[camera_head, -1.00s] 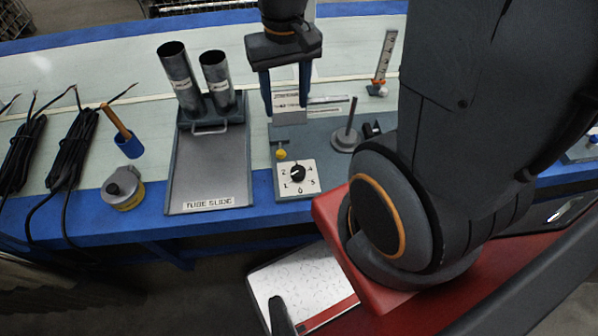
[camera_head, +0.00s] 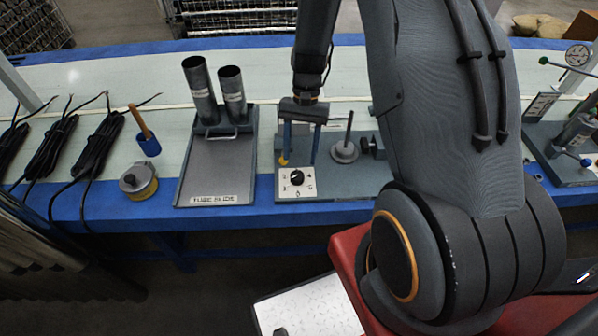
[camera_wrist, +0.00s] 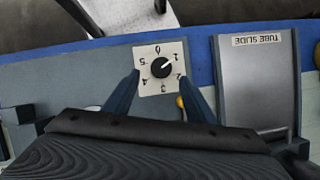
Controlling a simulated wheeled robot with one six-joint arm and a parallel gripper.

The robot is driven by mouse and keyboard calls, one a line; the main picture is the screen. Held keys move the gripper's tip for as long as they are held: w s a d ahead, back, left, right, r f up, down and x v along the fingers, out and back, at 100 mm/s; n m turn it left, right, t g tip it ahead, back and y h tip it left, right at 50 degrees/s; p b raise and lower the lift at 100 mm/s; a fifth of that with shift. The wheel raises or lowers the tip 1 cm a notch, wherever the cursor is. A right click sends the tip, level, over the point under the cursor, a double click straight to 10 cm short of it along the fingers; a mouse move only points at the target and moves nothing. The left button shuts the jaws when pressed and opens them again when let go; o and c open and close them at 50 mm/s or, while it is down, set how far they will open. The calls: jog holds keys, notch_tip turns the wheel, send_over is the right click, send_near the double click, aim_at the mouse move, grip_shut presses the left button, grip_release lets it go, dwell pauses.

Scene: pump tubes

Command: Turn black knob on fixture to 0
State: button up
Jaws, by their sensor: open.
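The black knob (camera_head: 297,176) sits on a white dial plate (camera_head: 283,194) at the front of the grey fixture. It shows in the wrist view (camera_wrist: 161,68), where the plate's numbers appear upside down. There its white mark points to the upper right, towards the 1; the 0 is at the plate's top edge. My gripper (camera_head: 300,160) points down, open and empty, just behind and above the knob in the head view. In the wrist view its blue fingers (camera_wrist: 158,78) reach to either side of the knob, apart from it.
A yellow knob (camera_head: 283,161) is close by one finger. A grey peg on a round base (camera_head: 344,152) stands to the right. The tube slide tray (camera_head: 216,178) with two metal tubes is to the left. The bench's blue front edge (camera_head: 265,188) is close by.

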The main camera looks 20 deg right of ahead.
aim_at(296, 174)
jog(key=shift+p+x, duration=0.5)
jog(key=shift+x, duration=2.6)
jog(key=shift+a, duration=0.15)
jog(key=c, duration=1)
jog(key=shift+c, duration=0.2)
jog(key=shift+n, duration=0.3)
jog(key=n, duration=0.1)
jog(key=n+h, duration=0.1)
jog(key=n, duration=0.1)
jog(key=n+h, duration=0.1)
jog(key=n, duration=0.1)
jog(key=shift+w+a+r+g, duration=0.1)
jog(key=shift+w+a+g, duration=0.05)
jog(key=shift+a+g, duration=0.15)
jog(key=n+h, duration=0.1)
jog(key=n, duration=0.2)
jog(key=n+h, duration=0.1)
jog(key=n, duration=0.2)
jog(key=shift+a+h, duration=0.1)
jog(key=shift+h, duration=0.2)
jog(key=shift+n, duration=0.3)
